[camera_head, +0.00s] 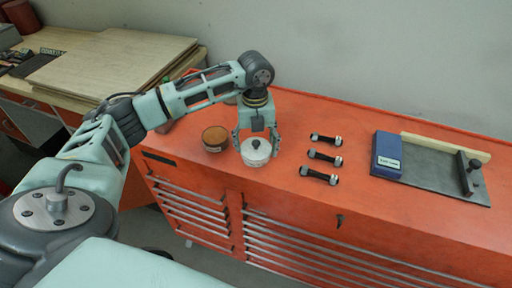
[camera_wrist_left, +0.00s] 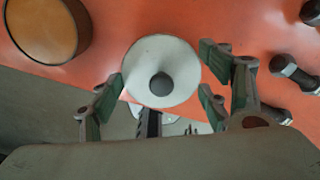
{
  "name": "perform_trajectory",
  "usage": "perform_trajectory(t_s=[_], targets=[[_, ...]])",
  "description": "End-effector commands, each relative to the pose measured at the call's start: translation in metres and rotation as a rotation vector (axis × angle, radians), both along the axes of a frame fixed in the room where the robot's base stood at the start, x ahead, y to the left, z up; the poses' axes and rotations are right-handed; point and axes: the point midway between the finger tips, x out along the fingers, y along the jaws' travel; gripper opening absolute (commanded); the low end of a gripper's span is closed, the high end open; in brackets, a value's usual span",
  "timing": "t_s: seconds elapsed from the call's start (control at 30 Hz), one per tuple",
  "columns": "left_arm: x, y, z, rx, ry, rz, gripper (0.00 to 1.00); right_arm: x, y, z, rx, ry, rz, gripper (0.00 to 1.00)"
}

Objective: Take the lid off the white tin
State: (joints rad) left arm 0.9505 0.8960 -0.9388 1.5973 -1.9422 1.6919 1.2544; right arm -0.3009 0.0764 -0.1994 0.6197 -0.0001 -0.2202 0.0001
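The white tin (camera_head: 256,158) stands upright on the orange cabinet top near its front edge. Its round white lid (camera_wrist_left: 176,58) has a dark knob (camera_wrist_left: 161,84) in the middle and sits on the tin. My left gripper (camera_head: 257,147) is over the tin, pointing down, with its fingers spread to either side of the lid. In the left wrist view the left gripper (camera_wrist_left: 162,88) is open, with a finger on each side of the knob and gaps between them and it. Whether a finger touches the lid's rim cannot be told. My right gripper is not in view.
A round tin with a brown top (camera_head: 215,138) stands close on the left; it also shows in the wrist view (camera_wrist_left: 47,28). Several dark bolts (camera_head: 325,157) lie to the right. Farther right are a blue box (camera_head: 387,158) and a grey plate (camera_head: 440,180).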

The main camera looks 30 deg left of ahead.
Motion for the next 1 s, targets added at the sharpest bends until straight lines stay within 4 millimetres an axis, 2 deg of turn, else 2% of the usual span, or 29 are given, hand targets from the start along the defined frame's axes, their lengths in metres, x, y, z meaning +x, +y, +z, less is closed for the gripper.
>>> perform_trajectory(t_s=[0.03,0.2,0.53,0.67,0.8,1.0], targets=[[-0.001,0.001,-0.001,0.002,0.003,0.001,0.59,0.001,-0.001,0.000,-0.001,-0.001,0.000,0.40],[-0.001,0.001,-0.001,0.002,0.004,0.001,0.47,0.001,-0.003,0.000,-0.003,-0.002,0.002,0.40],[-0.001,0.001,0.002,0.003,0.005,0.001,0.46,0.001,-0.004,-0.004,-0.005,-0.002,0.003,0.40],[0.000,0.001,0.014,0.002,0.001,0.001,0.46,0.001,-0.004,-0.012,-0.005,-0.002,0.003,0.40],[0.001,0.001,0.039,0.002,-0.004,0.000,0.46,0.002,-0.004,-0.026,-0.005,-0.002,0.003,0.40],[0.013,-0.048,0.065,-0.002,-0.003,-0.006,0.46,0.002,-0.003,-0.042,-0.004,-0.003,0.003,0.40]])
